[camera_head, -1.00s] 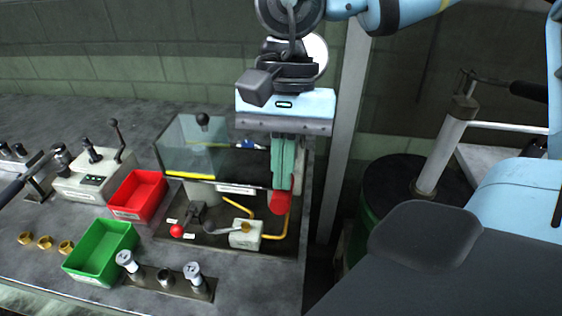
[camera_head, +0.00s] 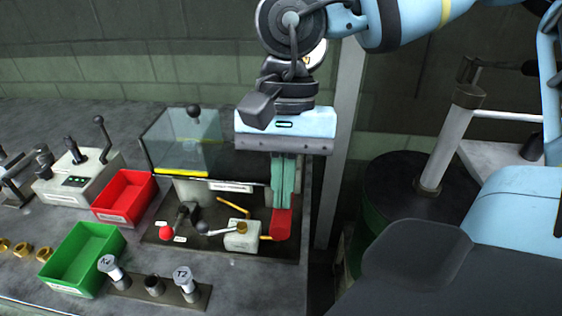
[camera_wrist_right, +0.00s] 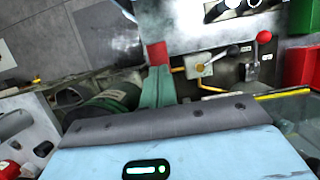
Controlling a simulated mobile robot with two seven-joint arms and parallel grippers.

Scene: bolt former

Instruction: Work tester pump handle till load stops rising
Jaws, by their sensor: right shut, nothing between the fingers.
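The tester (camera_head: 215,187) stands on the bench with a clear guard. On its base are a lever with a red knob (camera_head: 166,233) and a light valve block (camera_head: 240,237) with a grey-knobbed lever (camera_head: 203,228). I cannot tell for certain which lever is the pump handle. My right gripper (camera_head: 281,225), with green fingers and red tips, points down just right of the block, shut and empty. The wrist view shows its tips (camera_wrist_right: 158,54), the grey knob (camera_wrist_right: 232,50) and the red knob (camera_wrist_right: 264,37). A round white dial (camera_head: 317,57) is mostly hidden behind my arm. My left gripper is out of view.
A red bin (camera_head: 125,197) and a green bin (camera_head: 85,258) stand left of the tester. Labelled posts (camera_head: 187,285) stand in front. Yellow pipes run near the block. A green drum (camera_head: 400,190) and a post (camera_head: 345,130) stand to the right.

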